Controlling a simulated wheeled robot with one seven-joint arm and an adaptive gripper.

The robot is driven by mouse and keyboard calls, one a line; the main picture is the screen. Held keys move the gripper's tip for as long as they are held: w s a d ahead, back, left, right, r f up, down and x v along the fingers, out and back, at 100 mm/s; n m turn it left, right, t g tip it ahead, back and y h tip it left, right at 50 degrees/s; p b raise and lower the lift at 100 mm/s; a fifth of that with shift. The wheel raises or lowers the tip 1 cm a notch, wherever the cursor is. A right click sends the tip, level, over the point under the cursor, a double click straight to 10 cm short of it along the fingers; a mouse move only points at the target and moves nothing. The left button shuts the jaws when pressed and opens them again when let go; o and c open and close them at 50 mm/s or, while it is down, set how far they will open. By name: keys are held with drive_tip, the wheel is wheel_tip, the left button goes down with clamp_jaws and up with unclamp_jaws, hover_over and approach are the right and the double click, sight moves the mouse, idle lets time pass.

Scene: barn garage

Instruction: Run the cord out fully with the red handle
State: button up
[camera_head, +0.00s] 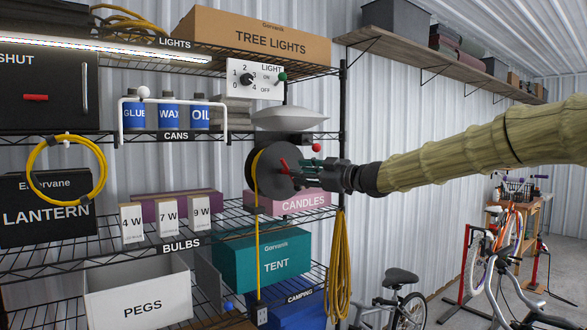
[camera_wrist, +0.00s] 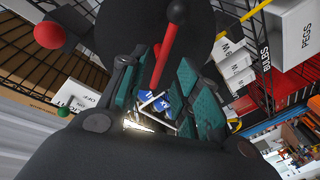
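The dark round reel (camera_head: 262,180) hangs at the right end of the shelving, with yellow cord (camera_head: 257,215) running from its left edge straight down to a small grey end piece (camera_head: 262,316). The red handle (camera_head: 284,166) is on the reel's face. In the wrist view the red handle (camera_wrist: 166,50) is a straight bar with a dark knob at its tip. My gripper (camera_head: 304,168) is at the reel's right side. In the wrist view its teal finger pads (camera_wrist: 158,92) stand apart, with the bar's lower part near the left pad; I cannot tell whether they touch.
A red ball knob (camera_head: 316,147) sits just above my gripper, and shows at upper left in the wrist view (camera_wrist: 48,35). A LIGHT panel (camera_head: 258,80) with a green-knobbed lever is above. A coiled yellow cord (camera_head: 340,270) hangs below right.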

sight(280, 171)
drive_tip(key=shift+p+x, duration=0.6)
drive_tip(key=shift+x, duration=1.6)
clamp_jaws()
